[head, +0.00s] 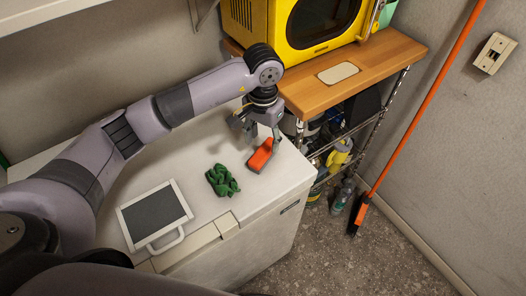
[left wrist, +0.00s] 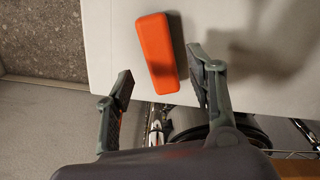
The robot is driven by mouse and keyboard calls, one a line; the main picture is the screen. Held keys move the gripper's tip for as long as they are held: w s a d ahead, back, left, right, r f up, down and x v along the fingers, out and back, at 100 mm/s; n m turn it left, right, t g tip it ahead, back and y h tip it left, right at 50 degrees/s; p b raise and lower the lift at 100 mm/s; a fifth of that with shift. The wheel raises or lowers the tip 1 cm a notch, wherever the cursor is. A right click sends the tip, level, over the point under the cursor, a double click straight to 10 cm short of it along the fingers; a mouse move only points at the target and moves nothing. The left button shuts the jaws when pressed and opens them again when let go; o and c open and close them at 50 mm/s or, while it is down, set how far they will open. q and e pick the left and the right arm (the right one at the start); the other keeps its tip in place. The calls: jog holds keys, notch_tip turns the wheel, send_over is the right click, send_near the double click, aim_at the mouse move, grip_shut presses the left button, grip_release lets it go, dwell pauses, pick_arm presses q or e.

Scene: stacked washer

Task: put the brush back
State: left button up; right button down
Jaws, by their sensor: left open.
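An orange block-shaped thing (head: 259,157), which may be the brush, lies on the white chest lid (head: 215,160) near its right end. Bristles cannot be made out. My left gripper (head: 259,127) is open and empty, pointing down just above and behind the orange thing. In the left wrist view the orange thing (left wrist: 157,52) shows beyond and partly between the spread fingertips (left wrist: 160,72), with no clear contact. My right gripper is not in view.
A crumpled green cloth (head: 222,180) and a grey-and-white framed board (head: 154,213) lie on the lid. A wooden-topped rack (head: 365,75) with a yellow appliance (head: 268,22) stands to the right. A long orange-handled broom (head: 420,108) leans at the right wall.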

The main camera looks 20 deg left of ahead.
aim_at(263, 152)
pick_arm(q)
notch_tip(263, 152, up, 6)
jog(key=b, duration=0.1)
dwell(0.5)
